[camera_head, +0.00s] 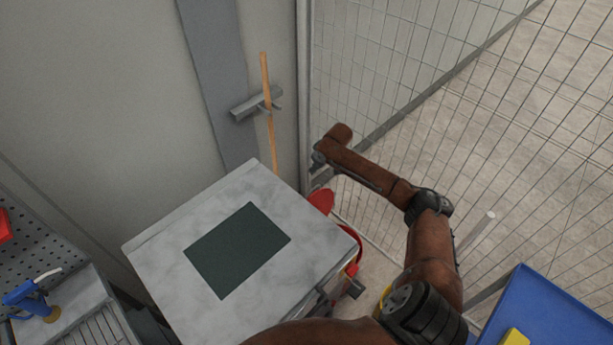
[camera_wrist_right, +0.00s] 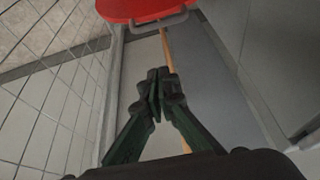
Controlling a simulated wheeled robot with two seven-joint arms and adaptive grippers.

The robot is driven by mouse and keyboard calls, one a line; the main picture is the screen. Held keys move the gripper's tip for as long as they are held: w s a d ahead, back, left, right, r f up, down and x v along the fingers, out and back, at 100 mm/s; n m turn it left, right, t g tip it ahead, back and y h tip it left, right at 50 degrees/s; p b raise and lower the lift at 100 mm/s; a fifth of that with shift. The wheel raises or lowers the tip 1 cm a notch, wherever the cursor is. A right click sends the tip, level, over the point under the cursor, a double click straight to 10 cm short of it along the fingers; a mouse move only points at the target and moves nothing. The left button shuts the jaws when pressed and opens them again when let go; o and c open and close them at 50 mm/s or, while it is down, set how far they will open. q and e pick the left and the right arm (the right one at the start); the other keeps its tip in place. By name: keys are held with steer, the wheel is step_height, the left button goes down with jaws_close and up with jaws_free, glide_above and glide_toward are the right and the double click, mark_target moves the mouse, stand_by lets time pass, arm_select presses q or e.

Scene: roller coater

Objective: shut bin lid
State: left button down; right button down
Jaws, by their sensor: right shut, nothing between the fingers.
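The red bin (camera_head: 355,262) stands in the gap between the grey cabinet and the mesh fence, partly hidden by the cabinet. Its red lid (camera_head: 322,201) shows behind the rim and seems to stand raised. In the right wrist view, the lid (camera_wrist_right: 140,7) with its grey handle (camera_wrist_right: 160,21) is at the top edge, cut off by the frame. My right gripper (camera_head: 318,160) is above and behind the lid in the head view. Its fingers (camera_wrist_right: 159,76) are closed together and empty, apart from the lid as far as I can see. My left gripper is out of view.
The grey cabinet top (camera_head: 160,255) carries a dark mat (camera_head: 237,250). A wooden stick (camera_head: 266,90) hangs in a wall holder (camera_head: 256,104). The mesh fence (camera_head: 430,100) runs close along my right arm. A blue tray (camera_head: 555,310) is at lower right.

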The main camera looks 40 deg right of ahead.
steer(key=f+b, duration=0.1)
steer(key=f, duration=0.5)
steer(key=f+b, duration=0.1)
steer(key=f, duration=0.2)
steer(key=shift+w+f+b, duration=0.15)
steer(key=shift+w+b, duration=0.1)
steer(key=shift+b, duration=0.05)
steer(key=shift+d, duration=0.1)
steer(key=shift+s, duration=0.1)
